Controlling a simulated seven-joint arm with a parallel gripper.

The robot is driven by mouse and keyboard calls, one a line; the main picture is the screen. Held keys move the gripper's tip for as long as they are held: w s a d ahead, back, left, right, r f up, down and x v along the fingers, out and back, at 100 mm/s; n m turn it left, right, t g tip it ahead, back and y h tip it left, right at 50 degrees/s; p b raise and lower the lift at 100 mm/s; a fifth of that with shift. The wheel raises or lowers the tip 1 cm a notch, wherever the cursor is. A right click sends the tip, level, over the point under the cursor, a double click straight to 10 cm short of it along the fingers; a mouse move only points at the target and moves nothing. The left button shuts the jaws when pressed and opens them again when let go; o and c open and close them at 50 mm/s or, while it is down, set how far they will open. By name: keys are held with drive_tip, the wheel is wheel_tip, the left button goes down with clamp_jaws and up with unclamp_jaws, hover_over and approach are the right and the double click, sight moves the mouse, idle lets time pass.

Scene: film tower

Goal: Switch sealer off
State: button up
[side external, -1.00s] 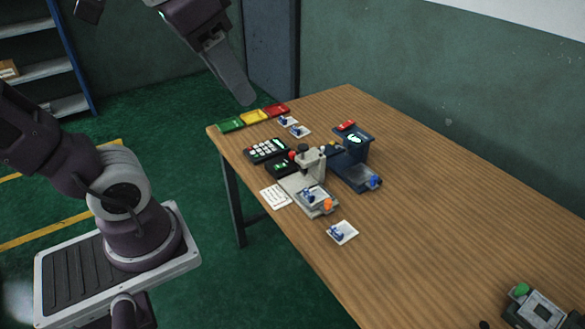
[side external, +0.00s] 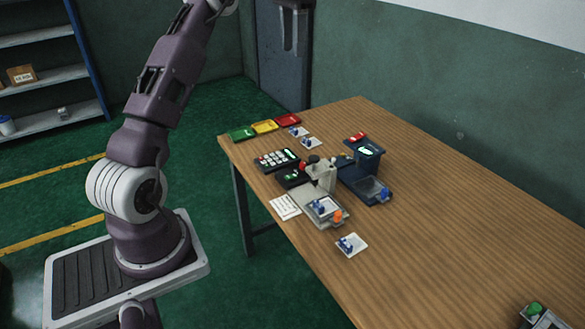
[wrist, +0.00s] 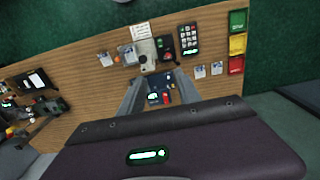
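Two machines stand together on the wooden table, and no readable label shows which is the sealer. One is a dark blue machine (side external: 368,160) with a green-lit display and a red part (side external: 356,138) beside it. The other is a grey press (side external: 322,178) with a dark knob, a flat base and an orange part in front. A small black box (side external: 293,177) with a green light and red knob adjoins the press. My gripper (side external: 290,50) is high above the table's far end, empty. In the wrist view its fingers (wrist: 160,75) are spread, with the blue machine (wrist: 162,82) between them in the picture.
A black keypad (side external: 279,160) and green, yellow and red trays (side external: 264,127) lie towards the far left edge. Small cards (side external: 351,245) and a white sheet (side external: 285,207) lie nearby. Another device (side external: 540,315) is at bottom right. The table's right side is mostly bare.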

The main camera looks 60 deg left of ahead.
sight(292, 176)
wheel_tip(292, 176, down, 39)
drive_tip(key=shift+a+r, duration=0.1)
drive_tip(key=shift+a, duration=0.05)
clamp_jaws()
